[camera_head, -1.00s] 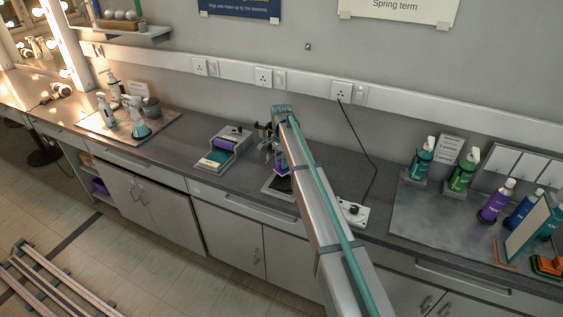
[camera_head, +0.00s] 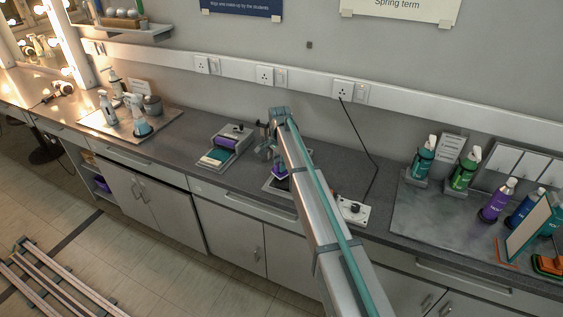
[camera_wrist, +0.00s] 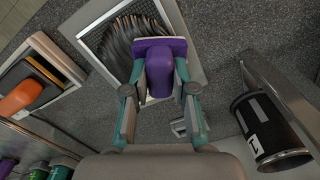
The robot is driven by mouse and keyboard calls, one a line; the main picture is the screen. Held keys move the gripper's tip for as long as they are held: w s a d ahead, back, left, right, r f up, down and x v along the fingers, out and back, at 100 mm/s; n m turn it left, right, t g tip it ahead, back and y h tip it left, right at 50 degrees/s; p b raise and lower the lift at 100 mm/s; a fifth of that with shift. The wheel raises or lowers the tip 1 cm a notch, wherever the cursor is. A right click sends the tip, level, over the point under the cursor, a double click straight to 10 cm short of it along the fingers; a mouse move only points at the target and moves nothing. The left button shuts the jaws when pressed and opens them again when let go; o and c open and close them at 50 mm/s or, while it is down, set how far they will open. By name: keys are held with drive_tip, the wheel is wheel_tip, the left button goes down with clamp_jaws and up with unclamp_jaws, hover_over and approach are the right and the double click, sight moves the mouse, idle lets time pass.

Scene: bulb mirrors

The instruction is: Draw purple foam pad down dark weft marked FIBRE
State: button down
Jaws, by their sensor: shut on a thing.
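My gripper (camera_wrist: 160,84) is shut on the purple foam pad (camera_wrist: 160,47), whose rounded grip sits between the two fingers and whose wide flat face points away from me. The dark weft (camera_wrist: 120,38) lies fanned out in strands inside a pale-framed tray (camera_wrist: 188,22). The pad overlaps the lower ends of the strands in the wrist view; whether it touches them cannot be told. In the head view, the pad (camera_head: 280,171) shows low over the tray (camera_head: 268,187), partly behind my arm. No FIBRE marking is readable.
A grey device with a purple roller (camera_head: 230,142) stands left of the tray. A white socket block (camera_head: 352,211) lies to the right. Bottles (camera_head: 462,171) stand on a mat at the right; spray bottles (camera_head: 105,106) stand at the left. A black cylinder (camera_wrist: 268,128) shows in the wrist view.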

drive_tip(key=shift+s, duration=0.1)
drive_tip(key=shift+s+a+r, duration=0.1)
drive_tip(key=shift+s+a, duration=0.15)
drive_tip(key=shift+s, duration=0.35)
drive_tip(key=shift+s+a+r, duration=0.1)
drive_tip(key=shift+s+a, duration=0.1)
drive_tip(key=shift+s, duration=0.4)
drive_tip(key=shift+f, duration=0.65)
drive_tip(key=shift+s+a+f, duration=0.1)
drive_tip(key=shift+s+a, duration=0.1)
drive_tip(key=shift+s, duration=0.4)
drive_tip(key=shift+s+a, duration=0.2)
drive_tip(key=shift+s, duration=0.35)
